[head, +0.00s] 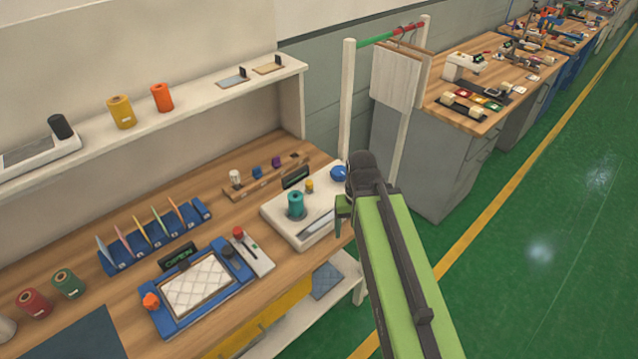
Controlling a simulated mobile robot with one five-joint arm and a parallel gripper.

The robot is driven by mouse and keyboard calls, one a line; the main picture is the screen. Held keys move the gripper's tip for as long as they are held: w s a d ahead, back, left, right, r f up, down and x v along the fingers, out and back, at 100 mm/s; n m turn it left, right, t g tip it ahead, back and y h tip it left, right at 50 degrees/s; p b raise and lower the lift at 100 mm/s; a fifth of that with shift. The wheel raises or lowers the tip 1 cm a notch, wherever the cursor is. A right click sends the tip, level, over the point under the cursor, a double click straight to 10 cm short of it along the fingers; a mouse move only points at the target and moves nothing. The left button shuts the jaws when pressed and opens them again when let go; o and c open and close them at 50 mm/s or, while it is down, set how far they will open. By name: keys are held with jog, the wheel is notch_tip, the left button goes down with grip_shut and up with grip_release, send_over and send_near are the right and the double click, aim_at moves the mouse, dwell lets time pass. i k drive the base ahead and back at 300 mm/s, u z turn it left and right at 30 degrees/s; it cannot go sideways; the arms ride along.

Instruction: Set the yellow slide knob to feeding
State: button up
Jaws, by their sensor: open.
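A small yellow knob (309,186) stands on the white device (284,226) at the right end of the workbench. It is between a teal spool (296,205) and a round blue knob (338,173). A dark display (296,176) stands behind it; any setting text is too small to read. My gripper (343,207) is open at the right edge of the device, to the right of the yellow knob and apart from it. My green arm partly hides the device's right side, and the fingertips are hard to make out.
A blue frame with a white quilted pad (197,286) and a sign reading OPEN (178,256) lie left of the device. A red-topped lever unit (247,252) is between them. A white post (347,100) rises behind my gripper. Green floor is free at right.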

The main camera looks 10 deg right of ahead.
aim_at(309, 183)
jog(key=z, duration=0.45)
jog(key=k, duration=1.35)
jog(key=u, duration=0.05)
jog(key=i, duration=0.85)
jog(key=u, duration=1)
jog(key=i, duration=0.9)
jog(key=u, duration=0.75)
